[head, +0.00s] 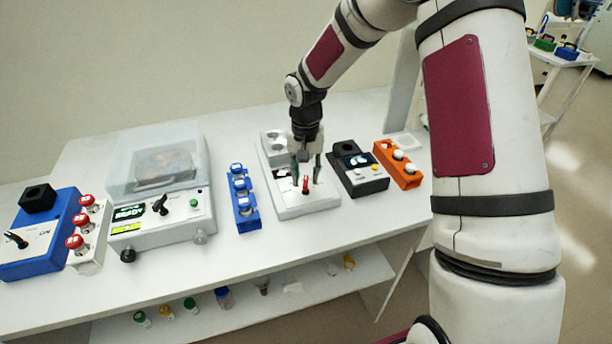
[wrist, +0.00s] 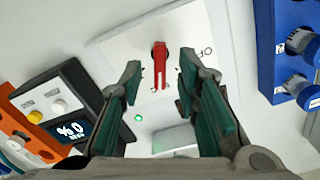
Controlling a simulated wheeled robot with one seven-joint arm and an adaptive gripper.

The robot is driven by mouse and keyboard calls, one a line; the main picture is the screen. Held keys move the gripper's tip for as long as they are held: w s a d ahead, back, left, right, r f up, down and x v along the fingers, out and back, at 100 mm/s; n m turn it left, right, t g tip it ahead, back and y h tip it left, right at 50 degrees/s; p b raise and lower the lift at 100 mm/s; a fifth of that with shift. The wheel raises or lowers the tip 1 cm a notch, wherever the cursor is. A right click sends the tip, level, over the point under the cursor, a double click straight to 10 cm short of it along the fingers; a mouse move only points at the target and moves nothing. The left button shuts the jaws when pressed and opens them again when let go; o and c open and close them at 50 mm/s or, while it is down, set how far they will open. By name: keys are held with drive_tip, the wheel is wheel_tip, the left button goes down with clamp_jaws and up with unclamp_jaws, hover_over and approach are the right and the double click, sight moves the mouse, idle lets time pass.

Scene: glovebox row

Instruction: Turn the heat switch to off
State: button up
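The heat switch is a red lever knob (wrist: 160,62) on a white panel (wrist: 112,46). In the wrist view its pointer lies between my fingers, apart from both, and an "OFF" label is printed at its upper right. In the head view the red switch (head: 305,185) stands on the white device (head: 312,207) below my gripper. My gripper (head: 304,178) is open above the switch, with green-padded fingers on either side; it also fills the lower wrist view (wrist: 157,100). A green light (wrist: 138,118) shows on the panel. Other labels near the switch are too small to read.
A blue rack of vials (head: 243,205) stands left of the device. A black device with a display (head: 360,175) and an orange rack (head: 396,165) stand to the right. A clear-lidded machine (head: 160,195) is farther left. Bare bench lies in front.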

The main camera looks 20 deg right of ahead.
drive_tip(key=shift+f, duration=0.5)
clamp_jaws()
drive_tip(key=shift+n, duration=0.3)
drive_tip(key=n, duration=0.4)
drive_tip(key=shift+r, duration=0.1)
drive_tip(key=shift+a+n, duration=0.1)
drive_tip(key=shift+n, duration=2.1)
